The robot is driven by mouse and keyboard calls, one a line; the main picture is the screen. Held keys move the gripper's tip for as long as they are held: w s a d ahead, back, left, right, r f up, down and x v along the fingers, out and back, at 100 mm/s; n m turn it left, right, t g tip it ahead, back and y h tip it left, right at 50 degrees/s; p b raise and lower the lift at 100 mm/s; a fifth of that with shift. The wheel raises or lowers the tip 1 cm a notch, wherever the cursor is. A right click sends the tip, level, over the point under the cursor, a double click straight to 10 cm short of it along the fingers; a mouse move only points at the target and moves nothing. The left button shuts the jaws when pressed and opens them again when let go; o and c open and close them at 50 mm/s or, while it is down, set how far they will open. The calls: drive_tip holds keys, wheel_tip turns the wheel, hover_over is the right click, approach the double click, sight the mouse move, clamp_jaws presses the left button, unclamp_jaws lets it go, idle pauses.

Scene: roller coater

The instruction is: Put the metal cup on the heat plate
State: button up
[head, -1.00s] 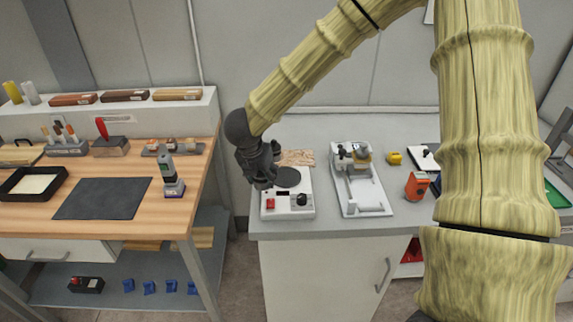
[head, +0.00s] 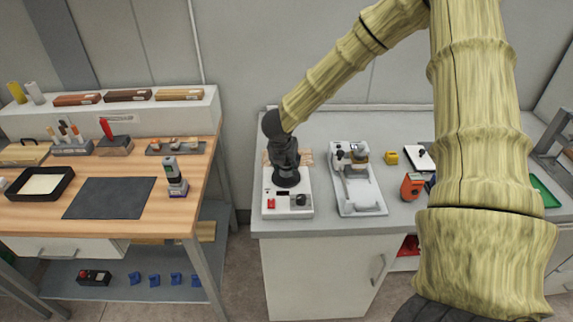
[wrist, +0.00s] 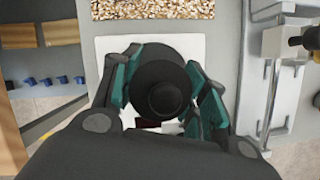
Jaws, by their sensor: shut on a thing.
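The heat plate (head: 289,209) is a white box with a dark round top, a red switch and a black knob, near the left end of the grey bench. It also shows as a pale surface in the wrist view (wrist: 103,48). My gripper (head: 286,172) points down directly over its dark top. In the wrist view, my gripper's teal fingers (wrist: 164,92) are shut on a dark round thing, which I take to be the metal cup (wrist: 165,98). The head view barely shows the cup behind the fingers. Whether it touches the plate I cannot tell.
A white-grey coating device (head: 359,196) stands close to the right of the plate. A speckled board (head: 306,158) lies behind the plate. Yellow (head: 391,157) and orange (head: 412,187) items sit farther right. A wooden workbench (head: 120,222) stands left, across a gap.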

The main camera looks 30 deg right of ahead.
drive_tip(key=shift+f, duration=0.75)
drive_tip(key=shift+f, duration=0.1)
drive_tip(key=o, duration=1.1)
drive_tip(key=shift+o, duration=0.2)
drive_tip(key=b+v, duration=0.2)
drive_tip(key=v, duration=1)
